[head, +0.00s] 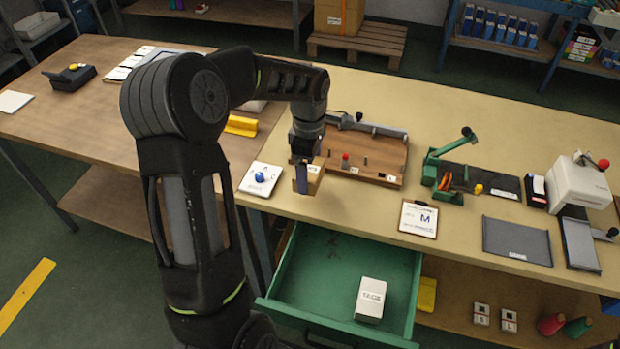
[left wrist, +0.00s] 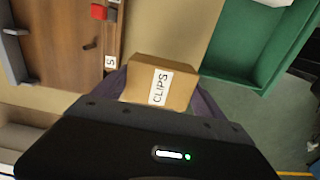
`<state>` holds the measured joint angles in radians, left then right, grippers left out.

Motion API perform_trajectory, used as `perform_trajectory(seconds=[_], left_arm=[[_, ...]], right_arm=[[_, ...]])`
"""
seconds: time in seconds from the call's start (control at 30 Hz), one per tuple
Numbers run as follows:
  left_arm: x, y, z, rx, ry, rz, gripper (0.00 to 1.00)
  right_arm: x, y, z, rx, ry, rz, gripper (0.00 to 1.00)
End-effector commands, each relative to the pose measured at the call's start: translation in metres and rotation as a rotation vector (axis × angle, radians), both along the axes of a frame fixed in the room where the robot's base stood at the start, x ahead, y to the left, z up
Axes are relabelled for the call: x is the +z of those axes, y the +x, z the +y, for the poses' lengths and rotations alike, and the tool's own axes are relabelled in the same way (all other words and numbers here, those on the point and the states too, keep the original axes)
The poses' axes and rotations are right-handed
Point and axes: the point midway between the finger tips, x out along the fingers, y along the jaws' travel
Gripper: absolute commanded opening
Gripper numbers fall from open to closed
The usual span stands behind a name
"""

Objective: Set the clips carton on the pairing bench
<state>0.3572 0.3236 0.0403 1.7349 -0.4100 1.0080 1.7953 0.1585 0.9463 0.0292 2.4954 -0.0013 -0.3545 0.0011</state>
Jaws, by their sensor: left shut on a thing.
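The clips carton (left wrist: 144,82) is a small brown box with a white "CLIPS" label in the left wrist view. My left gripper (left wrist: 160,90) is shut on it, with one finger on each side. In the head view, the left gripper (head: 306,172) points down with the carton (head: 315,180) at the front edge of the light-topped bench (head: 375,226), left of the middle. I cannot tell whether the carton touches the bench top. The darker wooden bench (head: 100,160) adjoins on the left; which one is the pairing bench is not labelled. The right gripper is not in view.
An open green drawer (head: 315,262) holding a white box (head: 371,299) sticks out below the carton. A wooden board with pegs (head: 384,147) lies just behind it. A white card with a blue ball (head: 262,180) is at its left. A clipboard marked M (head: 419,219) is farther right.

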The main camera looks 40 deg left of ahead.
Motion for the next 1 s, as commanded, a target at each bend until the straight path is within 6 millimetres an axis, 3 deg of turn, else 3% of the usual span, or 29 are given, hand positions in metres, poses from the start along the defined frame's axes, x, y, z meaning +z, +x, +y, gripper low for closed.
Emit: perform_trajectory(seconds=[0.17, 0.43, 0.83, 0.87, 1.0], left_arm=[[-0.003, 0.0, 0.0, 0.0, 0.0, 0.001, 0.33], [-0.035, 0.0, -0.001, -0.002, -0.002, 0.002, 0.33], [-0.042, 0.0, 0.0, -0.001, -0.001, -0.001, 0.33], [-0.041, 0.0, 0.0, -0.001, -0.001, 0.0, 0.83], [-0.04, 0.0, 0.0, -0.001, -0.001, 0.0, 0.95]], right_arm=[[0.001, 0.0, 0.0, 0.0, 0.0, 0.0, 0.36], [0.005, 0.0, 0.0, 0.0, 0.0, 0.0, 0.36], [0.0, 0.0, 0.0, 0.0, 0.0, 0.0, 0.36], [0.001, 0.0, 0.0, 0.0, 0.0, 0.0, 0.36], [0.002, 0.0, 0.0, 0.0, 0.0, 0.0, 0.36]])
